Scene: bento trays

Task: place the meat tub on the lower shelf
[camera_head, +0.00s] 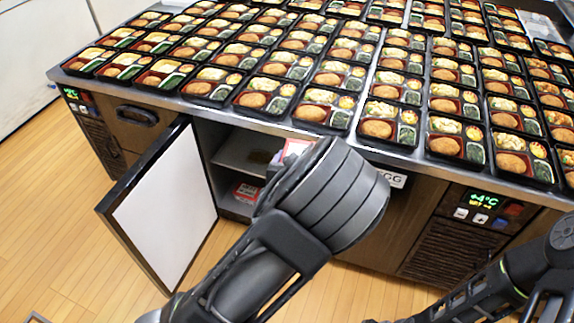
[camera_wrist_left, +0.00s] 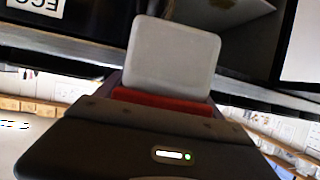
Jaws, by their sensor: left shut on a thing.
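The meat tub, with a pale grey lid (camera_wrist_left: 172,55) and a red side below it, is held in my left gripper (camera_wrist_left: 165,106) in the left wrist view. In the head view a red and white piece of what looks like this tub (camera_head: 295,149) shows just beyond my left wrist, at the open cabinet. My left fingers are hidden behind the wrist there. The lower shelf (camera_head: 232,206) is inside the cabinet, partly covered by my arm. My right arm enters at the lower right, but its gripper is not visible.
The white-faced cabinet door (camera_head: 165,215) stands open to the left. Another red and white tub (camera_head: 246,192) sits low inside. An upper shelf (camera_head: 240,155) lies above it. The counter edge (camera_head: 270,122) overhangs the opening, and many bento trays cover the top.

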